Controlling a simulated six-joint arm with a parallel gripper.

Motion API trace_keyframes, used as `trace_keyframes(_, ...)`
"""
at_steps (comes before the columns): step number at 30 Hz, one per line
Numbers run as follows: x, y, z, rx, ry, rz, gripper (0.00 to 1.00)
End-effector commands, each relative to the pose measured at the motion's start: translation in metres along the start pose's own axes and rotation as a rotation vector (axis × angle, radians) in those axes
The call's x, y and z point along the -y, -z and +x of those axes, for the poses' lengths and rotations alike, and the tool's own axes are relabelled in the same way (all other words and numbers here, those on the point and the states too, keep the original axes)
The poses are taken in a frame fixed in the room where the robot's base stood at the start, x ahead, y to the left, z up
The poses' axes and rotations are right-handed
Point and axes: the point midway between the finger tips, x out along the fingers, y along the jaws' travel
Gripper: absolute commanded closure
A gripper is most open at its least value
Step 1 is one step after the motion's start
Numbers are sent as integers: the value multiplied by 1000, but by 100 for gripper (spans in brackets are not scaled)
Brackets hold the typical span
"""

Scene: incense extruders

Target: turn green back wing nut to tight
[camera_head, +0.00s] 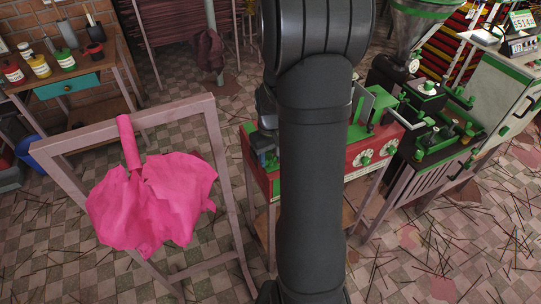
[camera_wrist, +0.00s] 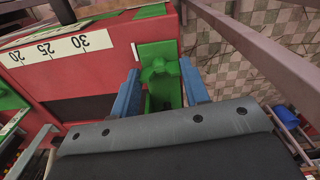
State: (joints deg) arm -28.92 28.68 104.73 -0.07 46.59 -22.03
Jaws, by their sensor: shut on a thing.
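In the wrist view, the green wing nut (camera_wrist: 160,74) sits at the end of a red machine body (camera_wrist: 95,75), in front of a green plate. My gripper (camera_wrist: 160,88) has its two blue fingers on either side of the nut, shut on it. The lower part of the nut runs down between the fingers toward the gripper's grey body.
A white scale strip (camera_wrist: 60,48) marked 20, 25, 30 runs along the red body. In the head view, a pink cloth (camera_head: 150,205) hangs on a wooden frame at left. Another green and black machine (camera_head: 445,140) stands at right. Thin sticks litter the tiled floor.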

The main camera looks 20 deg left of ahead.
Motion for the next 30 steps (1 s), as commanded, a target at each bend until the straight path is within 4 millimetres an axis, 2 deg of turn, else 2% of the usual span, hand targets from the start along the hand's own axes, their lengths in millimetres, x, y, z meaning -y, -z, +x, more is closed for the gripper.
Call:
trace_keyframes(5,0,0,0,0,1,80,81)
trace_keyframes(13,0,0,0,-1,1,88,81)
trace_keyframes(14,0,0,0,-1,1,88,56)
trace_keyframes(17,0,0,0,-1,1,87,37)
trace_keyframes(26,0,0,-1,-1,1,87,36)
trace_keyframes(30,0,1,-12,-3,0,87,36)
